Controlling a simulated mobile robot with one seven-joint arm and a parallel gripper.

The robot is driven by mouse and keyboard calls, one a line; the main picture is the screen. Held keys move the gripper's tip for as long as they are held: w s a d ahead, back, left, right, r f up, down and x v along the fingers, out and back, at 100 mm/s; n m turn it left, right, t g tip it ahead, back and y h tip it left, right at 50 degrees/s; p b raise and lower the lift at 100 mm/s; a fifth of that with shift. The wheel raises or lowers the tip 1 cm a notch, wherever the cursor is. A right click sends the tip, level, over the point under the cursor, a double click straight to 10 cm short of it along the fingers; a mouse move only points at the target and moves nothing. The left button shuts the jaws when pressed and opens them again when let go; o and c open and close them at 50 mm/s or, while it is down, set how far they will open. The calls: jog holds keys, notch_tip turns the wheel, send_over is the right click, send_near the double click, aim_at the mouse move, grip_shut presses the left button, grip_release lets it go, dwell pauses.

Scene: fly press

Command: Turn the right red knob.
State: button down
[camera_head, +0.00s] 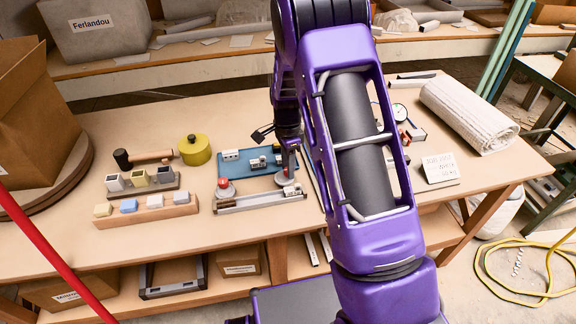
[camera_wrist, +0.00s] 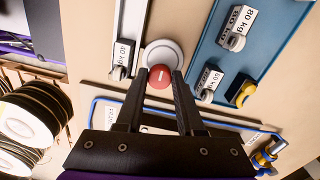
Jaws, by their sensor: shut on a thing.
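The right red knob (camera_wrist: 160,77) shows in the wrist view as a round red cap with a pale mark, on a grey-white disc (camera_wrist: 164,52). My gripper (camera_wrist: 161,84) has one finger on each side of it and is shut on it. In the head view my gripper (camera_head: 288,164) reaches down at the right end of the grey metal rail (camera_head: 250,204), and the right knob is largely hidden behind it. The other red knob (camera_head: 224,183) stands free at the rail's left end.
A labelled weight block (camera_wrist: 122,58) sits close beside the held knob. The blue board (camera_wrist: 262,50) with several labelled weights lies near. A yellow pot (camera_head: 195,150), a mallet (camera_head: 140,158) and block trays stand left. A rolled cloth (camera_head: 468,112) lies right.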

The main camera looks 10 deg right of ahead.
jog(key=shift+n, duration=0.3)
jog(key=n, duration=0.3)
jog(key=shift+n+b, duration=0.3)
jog(key=n, duration=0.4)
jog(key=shift+s+n+b, duration=0.1)
jog(key=shift+n+b, duration=0.2)
jog(key=n, duration=0.9)
jog(key=c, duration=0.5)
grip_release()
